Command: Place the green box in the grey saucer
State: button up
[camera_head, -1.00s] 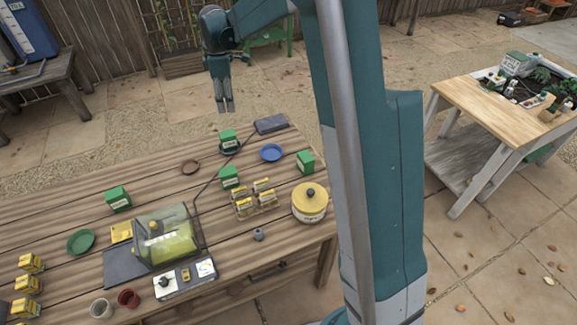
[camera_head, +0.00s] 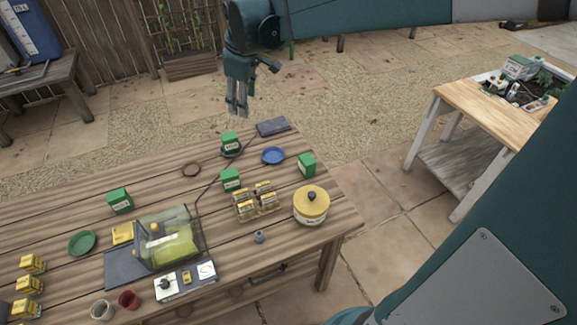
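A green box (camera_head: 230,140) with a white label sits upright in a dark grey saucer (camera_head: 231,154) near the far edge of the wooden table; the box hides most of the saucer. Other green boxes stand directly on the table: one (camera_head: 231,180) just in front of the saucer, one (camera_head: 306,164) to the right, and one (camera_head: 120,200) at the left. My gripper (camera_head: 237,109) points down, above and apart from the box in the saucer. Its fingers show a narrow gap with nothing between them.
A blue saucer (camera_head: 273,156), a brown saucer (camera_head: 191,170) and a green saucer (camera_head: 82,243) are empty. A yellow-lidded pot (camera_head: 311,205), small yellow packets (camera_head: 245,211), a clear-covered device (camera_head: 168,240) and a dark grey block (camera_head: 272,127) with a cable also occupy the table.

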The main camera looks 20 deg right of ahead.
jog(key=s+d+f+m+t, duration=0.1)
jog(key=s+m, duration=0.3)
jog(key=s, duration=1)
jog(key=s+d+f+m+t, duration=0.1)
jog(key=s+m, duration=0.4)
jog(key=s, duration=0.9)
jog(key=shift+s+f+t, duration=0.35)
jog(key=shift+f+t, duration=0.35)
jog(key=shift+t, duration=0.2)
